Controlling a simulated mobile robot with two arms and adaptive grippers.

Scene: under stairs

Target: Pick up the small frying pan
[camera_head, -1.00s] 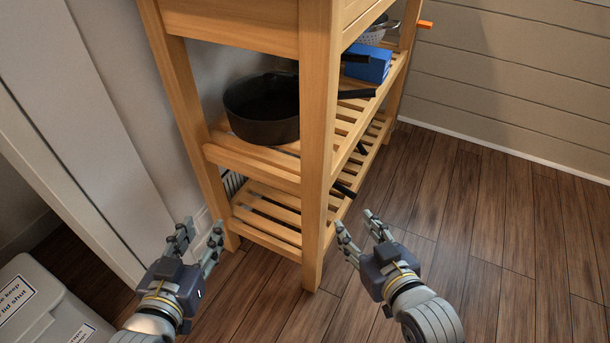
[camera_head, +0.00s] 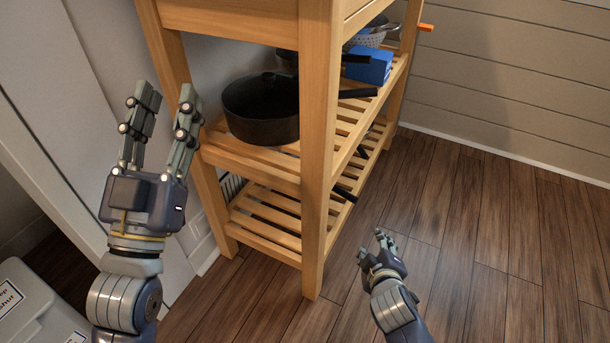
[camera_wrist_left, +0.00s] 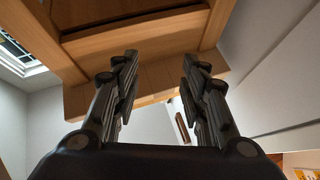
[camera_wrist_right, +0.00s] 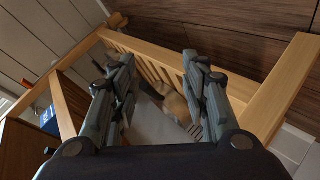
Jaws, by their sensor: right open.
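A deep black pan (camera_head: 262,112) sits on the middle slatted shelf of the wooden cart, its handle reaching right past the front leg. A second dark pan (camera_head: 287,58) is mostly hidden behind it. Dark handles (camera_head: 345,193) stick out lower at the cart's right side; what they belong to is hidden, so I cannot tell which is the small frying pan. My left gripper (camera_head: 166,98) is raised, open and empty, left of the deep pan; its fingers also show in the left wrist view (camera_wrist_left: 158,75). My right gripper (camera_head: 371,247) is open and empty, low at the cart's right.
The wooden cart's front leg (camera_head: 317,150) stands between the grippers. A blue box (camera_head: 369,66) and a colander (camera_head: 369,36) are further back on the middle shelf. A lidded grey bin (camera_head: 40,300) is at the lower left. The wood floor on the right is clear.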

